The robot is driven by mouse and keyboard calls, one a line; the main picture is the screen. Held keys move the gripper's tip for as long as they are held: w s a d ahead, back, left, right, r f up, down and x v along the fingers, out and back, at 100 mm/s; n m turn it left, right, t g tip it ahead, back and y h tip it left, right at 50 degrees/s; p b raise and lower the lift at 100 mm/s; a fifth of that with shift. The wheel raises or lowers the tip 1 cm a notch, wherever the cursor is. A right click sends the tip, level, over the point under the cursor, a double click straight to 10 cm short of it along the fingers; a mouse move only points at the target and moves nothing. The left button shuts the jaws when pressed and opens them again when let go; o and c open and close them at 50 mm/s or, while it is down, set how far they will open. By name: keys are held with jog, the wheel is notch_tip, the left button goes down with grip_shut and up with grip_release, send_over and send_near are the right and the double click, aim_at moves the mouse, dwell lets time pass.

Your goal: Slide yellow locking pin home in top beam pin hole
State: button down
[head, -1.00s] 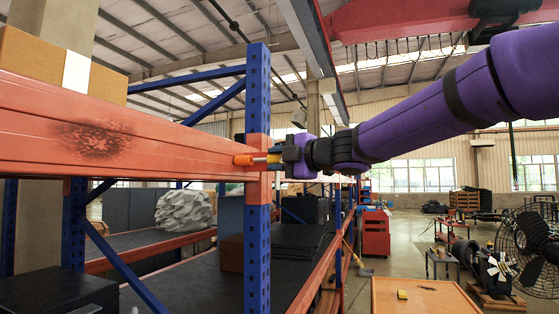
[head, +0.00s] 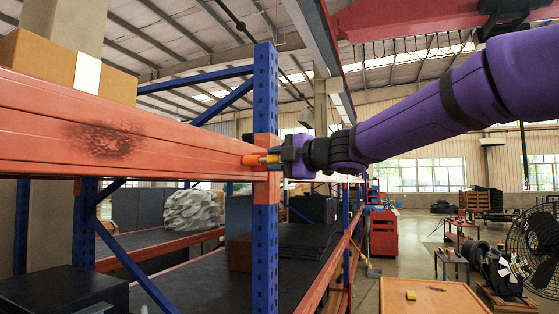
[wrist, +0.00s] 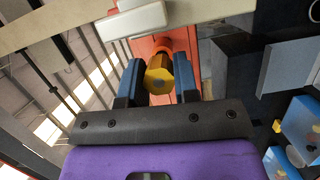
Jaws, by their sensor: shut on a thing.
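The yellow locking pin (head: 270,160) lies roughly level at the blue upright, in front of the end of the orange top beam (head: 150,143). My gripper (head: 277,157) is shut on the pin from the right. In the wrist view the pin's yellow faceted head (wrist: 158,78) sits between my two blue fingers. An orange collar (head: 250,160) shows at the pin's far end, close against the beam face. The pin hole itself is hidden, so I cannot tell how deep the pin sits.
The blue upright (head: 265,95) stands right behind the pin. A cardboard box (head: 40,68) rests on top of the beam at the left. A dark scorch mark (head: 105,140) is on the beam. Below right is an orange-topped table (head: 440,298); the air between is open.

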jog(key=shift+w+a, duration=0.3)
jog(key=shift+a, duration=0.5)
jog(key=c, duration=0.8)
grip_release()
jog(key=shift+d, duration=0.1)
jog(key=shift+v, duration=3.95)
